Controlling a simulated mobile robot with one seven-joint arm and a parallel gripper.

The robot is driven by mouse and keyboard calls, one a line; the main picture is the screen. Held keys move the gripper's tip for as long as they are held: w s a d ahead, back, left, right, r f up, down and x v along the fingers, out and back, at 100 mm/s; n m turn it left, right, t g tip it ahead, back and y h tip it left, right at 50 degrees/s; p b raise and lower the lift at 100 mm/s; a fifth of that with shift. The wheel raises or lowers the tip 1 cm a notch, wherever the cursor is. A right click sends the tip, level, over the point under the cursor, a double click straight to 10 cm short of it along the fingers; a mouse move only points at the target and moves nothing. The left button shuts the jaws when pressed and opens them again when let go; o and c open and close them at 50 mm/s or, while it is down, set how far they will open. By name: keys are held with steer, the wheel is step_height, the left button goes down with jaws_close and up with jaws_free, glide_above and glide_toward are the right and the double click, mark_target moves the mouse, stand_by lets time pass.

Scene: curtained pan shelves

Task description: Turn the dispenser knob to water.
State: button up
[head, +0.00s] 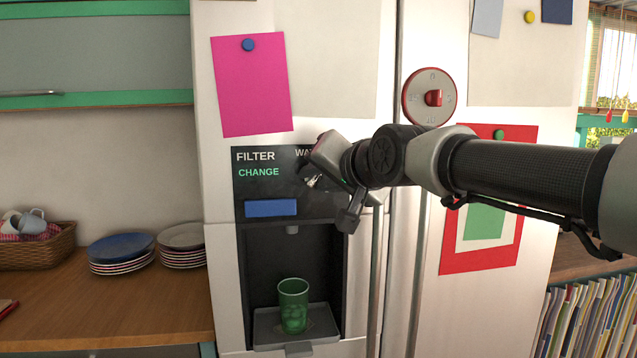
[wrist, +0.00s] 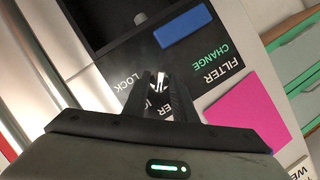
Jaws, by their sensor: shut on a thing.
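The dispenser panel (head: 240,205) is black, on the front of a white fridge, with the words FILTER and CHANGE and a partly covered word starting WA. My gripper (head: 312,181) is at the panel's right part and hides much of it in the head view. In the wrist view, my gripper (wrist: 158,92) is shut on the small, pale metallic dispenser knob (wrist: 157,83), mostly hidden between the fingers. LOCK reads beside the fingers, and parts of other words show close by. Which word the knob points to I cannot tell.
A green glass (head: 293,305) stands on the drip tray (head: 268,341) in the alcove below a blue bar (head: 271,208). A red dial magnet (head: 429,97) and a pink paper (head: 252,90) are on the fridge doors. Plates (head: 121,250) stand on the left counter.

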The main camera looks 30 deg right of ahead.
steer(key=shift+f+n+g+h+b, duration=0.1)
steer(key=shift+n+g+h+b, duration=0.35)
steer(key=shift+n+h, duration=0.6)
steer(key=shift+a+n+g+h+b, duration=0.2)
steer(key=shift+n+g+h+b, duration=0.4)
steer(key=shift+n, duration=0.95)
steer(key=shift+b, duration=0.3)
steer(key=o, duration=0.7)
steer(key=p+v, duration=0.1)
steer(key=v, duration=1.6)
steer(key=shift+s+a+f+p, duration=0.15)
steer(key=shift+s+a+p, duration=0.1)
steer(key=shift+p, duration=0.05)
